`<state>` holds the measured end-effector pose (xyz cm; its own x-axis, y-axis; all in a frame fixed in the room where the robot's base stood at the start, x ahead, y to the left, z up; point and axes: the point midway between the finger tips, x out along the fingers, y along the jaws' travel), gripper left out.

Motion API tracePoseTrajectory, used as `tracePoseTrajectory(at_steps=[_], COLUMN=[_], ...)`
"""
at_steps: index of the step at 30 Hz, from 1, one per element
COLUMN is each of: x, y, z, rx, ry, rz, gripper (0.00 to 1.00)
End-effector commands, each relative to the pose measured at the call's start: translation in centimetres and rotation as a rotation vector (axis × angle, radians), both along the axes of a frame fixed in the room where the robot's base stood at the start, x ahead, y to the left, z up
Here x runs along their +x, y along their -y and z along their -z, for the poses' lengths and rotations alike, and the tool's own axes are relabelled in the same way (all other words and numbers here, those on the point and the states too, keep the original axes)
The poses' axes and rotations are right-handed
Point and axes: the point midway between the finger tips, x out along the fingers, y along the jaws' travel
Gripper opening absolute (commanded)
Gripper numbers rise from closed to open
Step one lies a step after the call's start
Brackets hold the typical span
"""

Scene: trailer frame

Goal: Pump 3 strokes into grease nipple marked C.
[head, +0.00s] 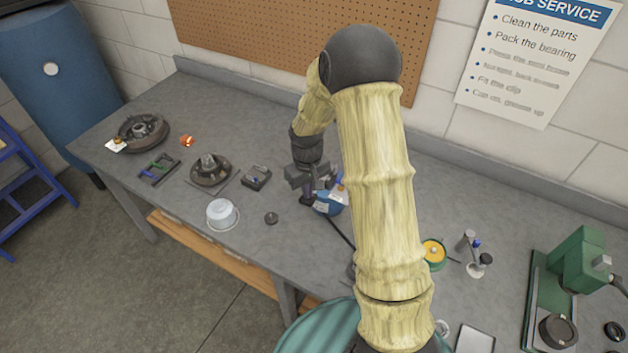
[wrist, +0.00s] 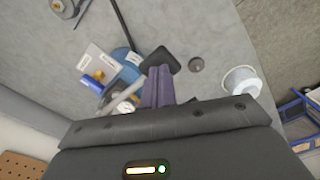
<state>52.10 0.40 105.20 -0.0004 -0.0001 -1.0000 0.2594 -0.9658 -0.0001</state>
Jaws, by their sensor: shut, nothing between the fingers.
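My gripper (head: 307,200) is over the middle of the workbench, its fingers pointing down. In the wrist view its dark fingertips (wrist: 160,62) are together with nothing between them. Right beside it is a blue item (head: 330,200) with white labels, partly hidden by my arm; it also shows in the wrist view (wrist: 119,64). I cannot tell whether the fingers touch it. A black rod or hose (head: 341,232) runs from near it towards the bench front. I cannot make out a grease nipple or a letter C in either view.
Two dark hubs (head: 142,131) (head: 211,170), a small tray (head: 158,168), a black box (head: 256,177), a white tub (head: 222,214) and a dark cap (head: 271,218) lie left. A yellow-topped tin (head: 433,252) and green press (head: 580,270) stand right. My arm hides the middle.

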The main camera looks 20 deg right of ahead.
Motion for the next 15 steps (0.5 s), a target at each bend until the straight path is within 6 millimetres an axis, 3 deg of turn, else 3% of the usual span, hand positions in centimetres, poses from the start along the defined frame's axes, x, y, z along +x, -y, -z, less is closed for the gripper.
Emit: tracePoseTrajectory(at_steps=[15], x=[-0.08], y=[-0.03], z=[1.01], rx=[-0.001], ry=[-0.002], rz=[0.000], gripper=[0.00])
